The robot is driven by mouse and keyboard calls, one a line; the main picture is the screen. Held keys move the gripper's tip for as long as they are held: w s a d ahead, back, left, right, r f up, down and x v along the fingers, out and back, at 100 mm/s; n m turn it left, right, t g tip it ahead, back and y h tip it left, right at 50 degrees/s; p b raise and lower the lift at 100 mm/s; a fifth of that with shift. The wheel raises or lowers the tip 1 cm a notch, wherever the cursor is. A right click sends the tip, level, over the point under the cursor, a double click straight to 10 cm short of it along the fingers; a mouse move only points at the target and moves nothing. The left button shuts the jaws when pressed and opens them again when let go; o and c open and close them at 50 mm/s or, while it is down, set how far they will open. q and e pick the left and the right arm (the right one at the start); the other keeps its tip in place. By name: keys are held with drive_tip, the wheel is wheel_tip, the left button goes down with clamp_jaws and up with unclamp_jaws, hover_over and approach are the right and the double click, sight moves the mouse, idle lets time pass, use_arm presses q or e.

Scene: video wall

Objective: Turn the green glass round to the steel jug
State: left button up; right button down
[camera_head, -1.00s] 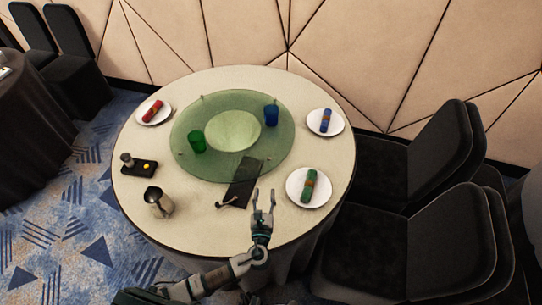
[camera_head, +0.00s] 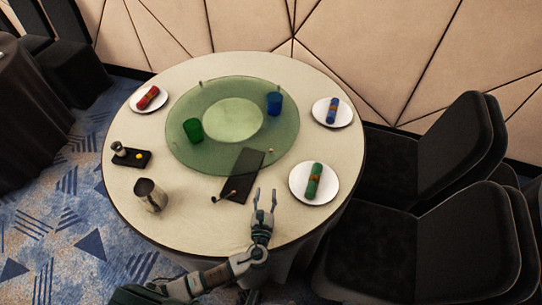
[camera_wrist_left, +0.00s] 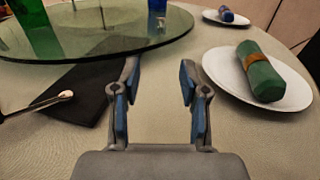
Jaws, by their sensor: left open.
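The green glass (camera_head: 193,130) stands on the left part of the round green glass turntable (camera_head: 180,153) in the middle of the table. The steel jug (camera_head: 151,196) stands on the table at the front left, off the turntable. My left gripper (camera_head: 264,198) is open and empty at the table's front edge, right of the jug and short of the turntable. In the left wrist view the open fingers (camera_wrist_left: 157,90) point toward the turntable rim (camera_wrist_left: 125,47), with the green glass (camera_wrist_left: 38,28) at the upper left, partly cut off. My right gripper is out of view.
A blue glass (camera_head: 273,104) stands on the turntable's right. A dark folder (camera_head: 238,185) with a small handled item lies partly by the turntable's front. Plates with green (camera_head: 314,182), blue (camera_head: 332,112) and red (camera_head: 148,98) rolled napkins surround it. A black tray (camera_head: 132,158) sits left. Chairs (camera_head: 430,150) stand right.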

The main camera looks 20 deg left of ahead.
sight(271, 153)
use_arm(q)
drive_tip(key=w+a, duration=0.1)
drive_tip(key=w, duration=0.4)
drive_tip(key=w+a+b, duration=0.1)
drive_tip(key=w, duration=0.4)
drive_tip(key=w+a+b, duration=0.1)
drive_tip(key=w, duration=0.5)
drive_tip(key=shift+w+a, duration=0.1)
drive_tip(key=shift+w, duration=0.3)
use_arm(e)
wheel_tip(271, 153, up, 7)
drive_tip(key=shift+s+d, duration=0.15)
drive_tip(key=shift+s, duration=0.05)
use_arm(q)
drive_tip(key=shift+c, duration=0.3)
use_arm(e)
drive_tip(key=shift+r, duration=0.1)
use_arm(q)
clamp_jaws()
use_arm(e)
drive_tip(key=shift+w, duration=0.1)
